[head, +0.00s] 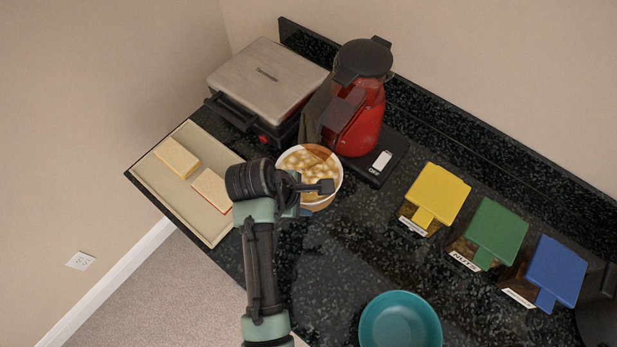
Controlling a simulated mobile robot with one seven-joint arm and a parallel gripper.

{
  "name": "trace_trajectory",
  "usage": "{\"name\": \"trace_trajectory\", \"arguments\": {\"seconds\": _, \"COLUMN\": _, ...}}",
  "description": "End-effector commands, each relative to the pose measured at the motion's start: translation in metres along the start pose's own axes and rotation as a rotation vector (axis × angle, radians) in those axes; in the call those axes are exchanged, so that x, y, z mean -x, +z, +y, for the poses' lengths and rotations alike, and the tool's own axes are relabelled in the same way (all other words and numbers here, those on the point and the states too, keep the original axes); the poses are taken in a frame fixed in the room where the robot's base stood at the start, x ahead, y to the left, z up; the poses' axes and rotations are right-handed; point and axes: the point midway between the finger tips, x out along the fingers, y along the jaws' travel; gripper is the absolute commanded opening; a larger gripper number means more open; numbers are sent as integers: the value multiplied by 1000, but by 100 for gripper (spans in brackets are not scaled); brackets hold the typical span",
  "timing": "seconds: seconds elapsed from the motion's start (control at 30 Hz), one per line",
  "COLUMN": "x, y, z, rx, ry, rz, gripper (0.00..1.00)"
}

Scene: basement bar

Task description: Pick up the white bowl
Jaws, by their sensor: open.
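My wrist and gripper hide the bowl's left and lower left side. I cannot tell whether the fingers touch the bowl.
A grill (266,80) and a red blender (358,125) stand close behind the bowl. A cream tray (196,218) with two blocks lies left. Yellow (436,192), green (496,234) and blue (556,270) lidded containers stand right. A teal bowl (400,325) is at front. Counter between is clear.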

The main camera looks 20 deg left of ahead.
Motion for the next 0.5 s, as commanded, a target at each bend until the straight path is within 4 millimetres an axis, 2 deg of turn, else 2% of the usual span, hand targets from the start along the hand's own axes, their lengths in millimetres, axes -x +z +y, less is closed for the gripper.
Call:
{"name": "trace_trajectory", "arguments": {"seconds": 0.13, "x": -12, "y": 0, "z": 0, "rx": -1, "ry": -1, "rz": 0, "gripper": 42}}
{"name": "trace_trajectory", "arguments": {"seconds": 0.37, "x": -12, "y": 0, "z": 0, "rx": -2, "ry": 2, "rz": 1, "gripper": 42}}
{"name": "trace_trajectory", "arguments": {"seconds": 0.5, "x": -12, "y": 0, "z": 0, "rx": -2, "ry": 1, "rz": 1, "gripper": 16}}
